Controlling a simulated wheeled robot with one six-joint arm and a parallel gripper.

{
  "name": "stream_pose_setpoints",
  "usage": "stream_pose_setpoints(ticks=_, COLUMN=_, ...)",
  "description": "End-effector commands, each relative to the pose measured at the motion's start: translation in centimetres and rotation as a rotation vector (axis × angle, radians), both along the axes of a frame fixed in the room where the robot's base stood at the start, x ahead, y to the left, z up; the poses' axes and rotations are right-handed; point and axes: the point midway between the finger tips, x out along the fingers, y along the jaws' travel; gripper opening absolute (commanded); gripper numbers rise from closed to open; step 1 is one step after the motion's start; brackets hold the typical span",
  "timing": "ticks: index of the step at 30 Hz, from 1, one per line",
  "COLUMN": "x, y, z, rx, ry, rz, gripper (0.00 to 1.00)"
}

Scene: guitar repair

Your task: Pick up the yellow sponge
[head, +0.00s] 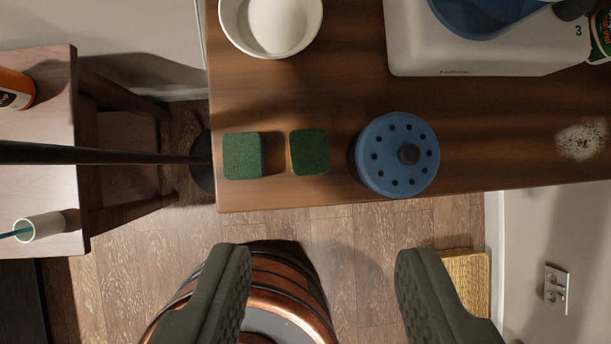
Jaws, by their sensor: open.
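Two green-topped, sponge-like blocks lie side by side near the front edge of the brown wooden counter (480,120). The left block (243,155) shows green on its top and side. The right block (309,152) has a thin yellowish edge along its left side, so it may be the yellow sponge; the rest of its sides are hidden. My gripper (322,258) is open and empty, with its two dark fingers wide apart at the bottom of the view. In the picture both blocks lie above the fingers, and neither is touched.
A blue round lidded container (398,154) stands close right of the blocks. A white bowl (271,22) and a white appliance (470,55) are behind. A foamy patch (581,140) lies at right. A copper barrel-like object (290,275) stands below the counter edge. A side table (50,170) is left.

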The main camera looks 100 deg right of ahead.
Motion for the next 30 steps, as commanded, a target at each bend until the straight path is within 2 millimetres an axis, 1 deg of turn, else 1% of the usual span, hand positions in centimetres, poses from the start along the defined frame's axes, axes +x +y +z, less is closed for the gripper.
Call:
stream_pose_setpoints(ticks=1, x=1.2, y=0.0, z=-0.7, rx=-0.006, ry=0.056, rz=0.012, gripper=0.44)
stream_pose_setpoints(ticks=6, x=3.8, y=0.1, z=-2.7, rx=-0.020, ry=0.238, rz=0.053, gripper=0.44)
stream_pose_setpoints(ticks=12, x=5.8, y=0.1, z=-4.2, rx=-0.025, ry=0.389, rz=0.091, gripper=0.44)
stream_pose_setpoints(ticks=17, x=6.4, y=0.1, z=-4.8, rx=-0.026, ry=0.442, rz=0.105, gripper=0.44)
stream_pose_setpoints(ticks=20, x=6.5, y=0.1, z=-5.5, rx=-0.027, ry=0.452, rz=0.107, gripper=0.44)
stream_pose_setpoints(ticks=23, x=6.4, y=0.1, z=-7.0, rx=-0.026, ry=0.454, rz=0.107, gripper=0.44)
stream_pose_setpoints(ticks=30, x=6.4, y=0.1, z=-11.3, rx=-0.026, ry=0.454, rz=0.107, gripper=0.44)
